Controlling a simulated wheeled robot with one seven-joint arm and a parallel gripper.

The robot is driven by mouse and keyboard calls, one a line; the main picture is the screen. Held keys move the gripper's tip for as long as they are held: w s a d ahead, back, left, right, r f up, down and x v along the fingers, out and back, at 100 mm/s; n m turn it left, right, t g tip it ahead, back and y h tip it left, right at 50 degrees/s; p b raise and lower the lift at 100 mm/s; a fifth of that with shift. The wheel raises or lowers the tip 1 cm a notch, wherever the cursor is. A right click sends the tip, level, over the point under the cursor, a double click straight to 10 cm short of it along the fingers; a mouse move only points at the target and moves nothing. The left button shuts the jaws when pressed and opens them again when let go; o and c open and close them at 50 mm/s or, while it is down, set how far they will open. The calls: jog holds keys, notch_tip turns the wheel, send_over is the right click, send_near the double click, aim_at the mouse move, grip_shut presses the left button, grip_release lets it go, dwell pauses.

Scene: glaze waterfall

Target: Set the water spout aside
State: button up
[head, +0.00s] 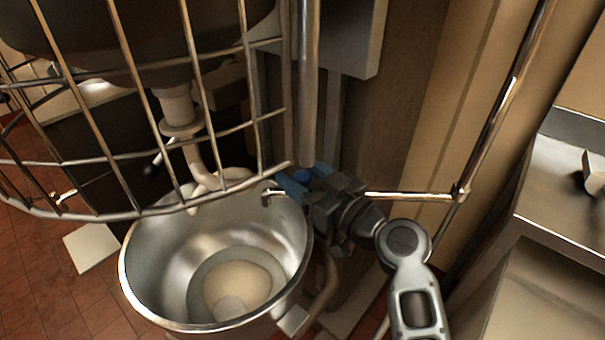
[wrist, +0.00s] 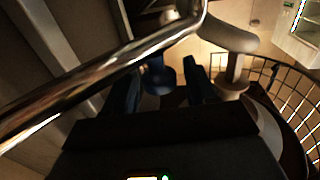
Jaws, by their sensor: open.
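The water spout is a thin chrome pipe (head: 410,195). In the head view it runs left from an upright pipe, passes behind my gripper, and its bent tip (head: 268,193) hangs over the right rim of a steel mixer bowl (head: 140,268). My gripper (head: 300,178) is open at the bowl's right rim, overlapping the middle of the spout.
The chrome upright (head: 508,90) stands right of my arm. A steel counter (head: 560,185) is at far right. Tiled floor (head: 40,290) shows lower left.

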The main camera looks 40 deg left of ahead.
jog(key=shift+c, duration=0.4)
grip_shut()
jog(key=shift+s, duration=0.15)
